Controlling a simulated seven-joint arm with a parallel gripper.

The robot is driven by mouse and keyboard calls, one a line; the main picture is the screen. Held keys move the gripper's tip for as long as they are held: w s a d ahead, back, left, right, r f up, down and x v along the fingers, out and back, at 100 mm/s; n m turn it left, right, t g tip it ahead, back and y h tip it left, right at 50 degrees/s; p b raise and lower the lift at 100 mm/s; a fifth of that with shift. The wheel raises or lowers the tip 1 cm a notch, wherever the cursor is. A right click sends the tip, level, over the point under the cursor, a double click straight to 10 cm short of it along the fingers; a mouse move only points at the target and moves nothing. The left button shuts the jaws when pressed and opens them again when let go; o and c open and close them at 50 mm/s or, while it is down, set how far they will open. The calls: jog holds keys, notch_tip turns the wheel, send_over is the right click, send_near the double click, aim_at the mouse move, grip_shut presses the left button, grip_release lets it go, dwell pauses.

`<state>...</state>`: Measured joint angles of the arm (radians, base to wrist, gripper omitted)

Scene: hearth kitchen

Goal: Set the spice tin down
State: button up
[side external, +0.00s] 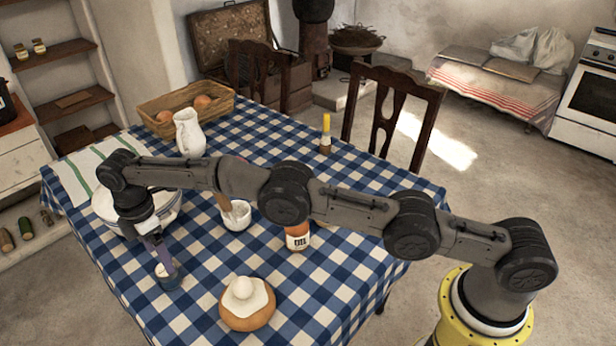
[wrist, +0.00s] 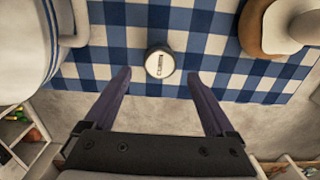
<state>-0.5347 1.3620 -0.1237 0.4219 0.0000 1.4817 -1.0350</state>
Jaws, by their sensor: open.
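The spice tin (side external: 168,279) is small and round, with a pale top. It stands upright on the blue-checked tablecloth near the table's left front edge. In the wrist view its white lid (wrist: 159,63) with dark lettering faces me. My gripper (side external: 161,254) points down just above and around the tin. In the wrist view my gripper (wrist: 157,75) is open, with one finger on each side and a visible gap between each finger and the tin. The finger nearest the side camera partly covers the tin there.
A large white bowl (side external: 107,207) stands close behind the gripper; its rim (wrist: 52,60) is left in the wrist view. A round loaf (side external: 247,313) with a white egg-like top sits to the right. A small white pot (side external: 236,215) and a labelled jar (side external: 298,240) stand farther back.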

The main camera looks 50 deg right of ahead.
jog(key=s+d+r+m+t, duration=0.1)
jog(key=d+r+m, duration=0.1)
jog(key=d+r, duration=0.5)
jog(key=d+r+m, duration=0.3)
jog(key=r, duration=0.7)
jog(key=s+d+r+m+t, duration=0.2)
jog(key=s+d+r+m, duration=0.2)
jog(key=s+d+r, duration=0.55)
jog(key=s+d+m+t, duration=0.1)
jog(key=s+d+m, duration=0.1)
jog(key=s+d, duration=0.35)
jog(key=s+d+m, duration=0.2)
jog(key=s+d, duration=0.1)
jog(key=s, duration=0.6)
jog(key=s+d+m+t, duration=0.1)
jog(key=s+d+m, duration=0.1)
jog(key=s+d, duration=0.35)
jog(key=s+f+m, duration=0.3)
jog(key=s+f, duration=0.1)
jog(key=s, duration=0.5)
jog(key=shift+s+f+t, duration=0.3)
jog(key=shift+f, duration=0.05)
